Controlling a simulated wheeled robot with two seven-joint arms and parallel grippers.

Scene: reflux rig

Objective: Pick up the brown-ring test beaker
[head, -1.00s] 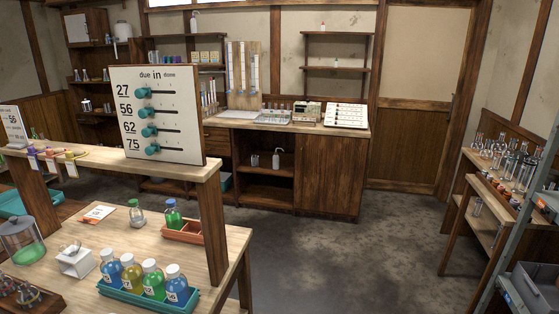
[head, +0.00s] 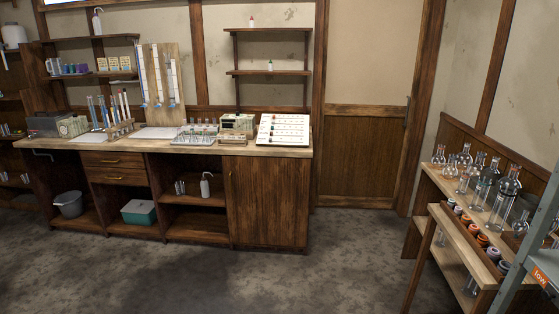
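I cannot make out a beaker that is clearly the brown-ring test beaker; the glassware in view is small and unlabelled at this distance. A white tray of small glass vessels (head: 196,136) stands on the back bench (head: 285,151). Small glass vessels (head: 180,187) also stand on the bench's open lower shelf, beside a white wash bottle (head: 206,186). Neither of my grippers shows in the head view.
Open grey floor (head: 250,282) lies before the bench. At right stands a wooden rack (head: 437,185) with several flasks (head: 507,192), and a grey metal frame (head: 541,240) at the right edge. A closed door (head: 365,150) is at the back.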

